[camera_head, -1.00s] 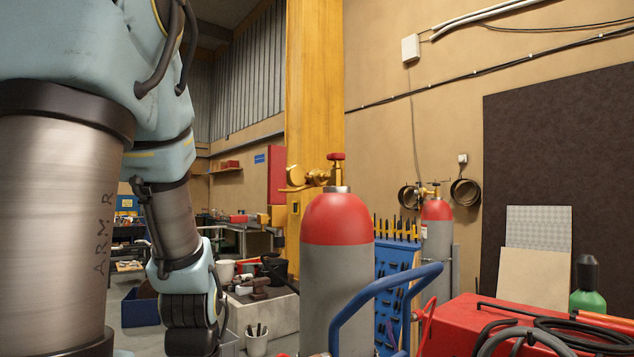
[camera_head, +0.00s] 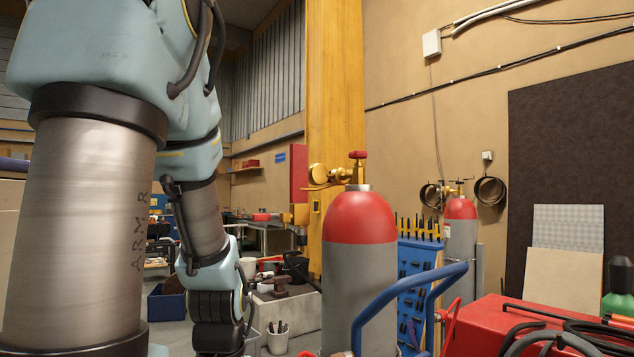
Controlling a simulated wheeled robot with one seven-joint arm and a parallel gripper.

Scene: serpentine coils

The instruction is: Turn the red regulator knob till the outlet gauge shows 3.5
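A grey gas cylinder with a red shoulder (camera_head: 360,218) stands upright near the middle of the view. Brass valve and regulator fittings (camera_head: 340,174) sit on its top, with a round brass part, perhaps a gauge (camera_head: 318,174), at their left. A small red knob (camera_head: 357,155) tops the fittings; I cannot tell whether it is the regulator knob or the cylinder valve. No gauge reading is legible. My arm hangs down at the left, and its dark wrist end runs off the bottom edge, left of the cylinder. My gripper is out of view.
A blue tube handle (camera_head: 400,290) rises in front of the cylinder. A red case with black hoses (camera_head: 480,320) stands at the right. A second red-topped cylinder (camera_head: 461,225) with fittings stands behind, near a blue tool rack (camera_head: 415,285). A yellow pillar (camera_head: 337,90) stands behind.

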